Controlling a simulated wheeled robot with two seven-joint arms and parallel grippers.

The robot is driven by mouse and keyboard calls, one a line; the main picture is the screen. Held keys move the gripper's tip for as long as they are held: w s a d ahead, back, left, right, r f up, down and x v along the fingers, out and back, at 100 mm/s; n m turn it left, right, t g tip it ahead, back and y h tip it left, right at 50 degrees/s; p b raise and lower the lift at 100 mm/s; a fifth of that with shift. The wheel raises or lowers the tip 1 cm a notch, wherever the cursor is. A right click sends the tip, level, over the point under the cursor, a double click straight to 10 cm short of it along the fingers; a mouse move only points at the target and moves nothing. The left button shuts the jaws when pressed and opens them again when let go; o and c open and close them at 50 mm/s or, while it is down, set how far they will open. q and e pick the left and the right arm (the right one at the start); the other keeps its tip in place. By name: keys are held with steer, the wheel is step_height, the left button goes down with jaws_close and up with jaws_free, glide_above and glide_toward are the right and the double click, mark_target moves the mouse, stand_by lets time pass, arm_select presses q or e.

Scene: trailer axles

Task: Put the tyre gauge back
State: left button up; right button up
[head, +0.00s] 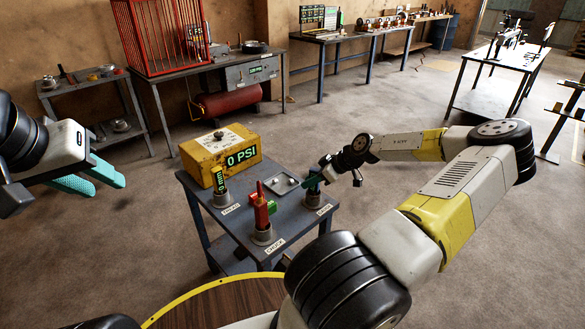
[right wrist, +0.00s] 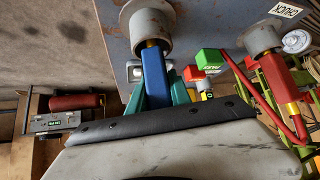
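The tyre gauge, as far as I can tell, is the blue-handled tool with a brass neck (right wrist: 154,75). Its neck end is in the mouth of a grey round holder (right wrist: 152,27) in the right wrist view; how deep it sits is hidden. In the head view that holder (head: 313,199) is at the small table's right corner, its label too small to read surely. My right gripper (head: 316,180) is at the tool, its teal fingers close on both sides of the blue handle, seemingly shut on it. My left gripper (head: 88,178) is open and empty, left of the table.
The small blue-grey table (head: 234,217) also bears a yellow box reading 0 PSI (head: 207,154), a green tread tool (head: 220,183), a red chuck tool (head: 262,212) in its holder and a small metal tray (head: 285,182). A round wooden top with yellow rim (head: 217,306) is nearest me.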

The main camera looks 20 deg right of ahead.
steer(key=o, duration=0.4)
steer(key=shift+c, duration=0.2)
steer(key=v, duration=1.2)
steer(key=shift+r, duration=0.1)
